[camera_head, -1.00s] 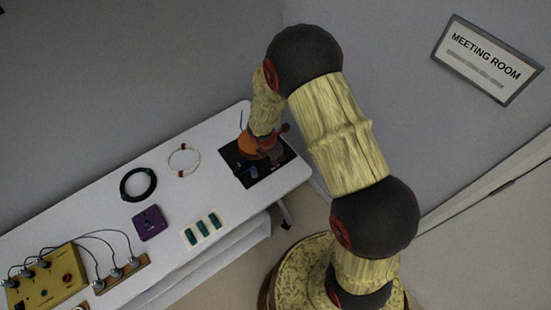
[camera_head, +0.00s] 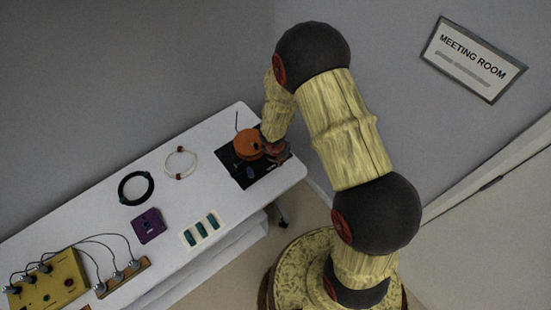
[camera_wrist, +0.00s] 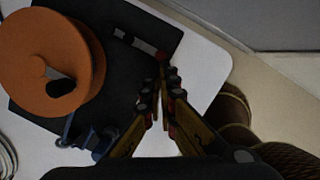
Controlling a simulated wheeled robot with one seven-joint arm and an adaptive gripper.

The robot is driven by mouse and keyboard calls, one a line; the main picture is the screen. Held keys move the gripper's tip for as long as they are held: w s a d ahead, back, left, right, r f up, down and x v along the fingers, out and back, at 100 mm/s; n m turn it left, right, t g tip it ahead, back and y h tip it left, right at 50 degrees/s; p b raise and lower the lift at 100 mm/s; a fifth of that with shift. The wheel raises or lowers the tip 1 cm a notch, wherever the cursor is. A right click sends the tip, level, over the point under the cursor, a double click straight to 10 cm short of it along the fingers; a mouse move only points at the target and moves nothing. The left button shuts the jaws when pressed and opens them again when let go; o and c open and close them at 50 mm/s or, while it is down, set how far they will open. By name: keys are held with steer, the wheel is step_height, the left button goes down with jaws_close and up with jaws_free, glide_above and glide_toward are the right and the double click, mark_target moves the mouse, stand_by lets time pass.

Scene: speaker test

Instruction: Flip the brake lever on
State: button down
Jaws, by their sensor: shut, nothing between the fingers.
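An orange spool (camera_head: 247,143) stands on a black base plate (camera_head: 236,172) at the far right end of the table. In the wrist view the spool (camera_wrist: 38,62) fills the left, on the black plate (camera_wrist: 150,28). A thin dark lever with a red tip (camera_wrist: 160,56), seemingly the brake lever, lies right of the spool; pale patches show beside it. My gripper (camera_wrist: 164,80) has its fingers together and empty, tips close to the red tip; contact cannot be told. In the head view my gripper (camera_head: 276,149) is low beside the spool's right side.
A blue part (camera_wrist: 92,136) sits at the plate's near side, left of my fingers. A black cable ring (camera_head: 136,188), a pale ring (camera_head: 181,163), a purple box (camera_head: 149,226) and a yellow box (camera_head: 48,283) lie farther left. The table's right edge is close.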

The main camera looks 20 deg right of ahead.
steer(key=d+n+p, duration=0.1)
steer(key=d+n, duration=0.1)
steer(key=n, duration=0.1)
steer(key=shift+d+n+t+y, duration=0.3)
steer(key=shift+w+a, duration=0.1)
steer(key=shift+w+a+p, duration=0.3)
steer(key=shift+w+a, duration=0.1)
steer(key=shift+a, duration=0.2)
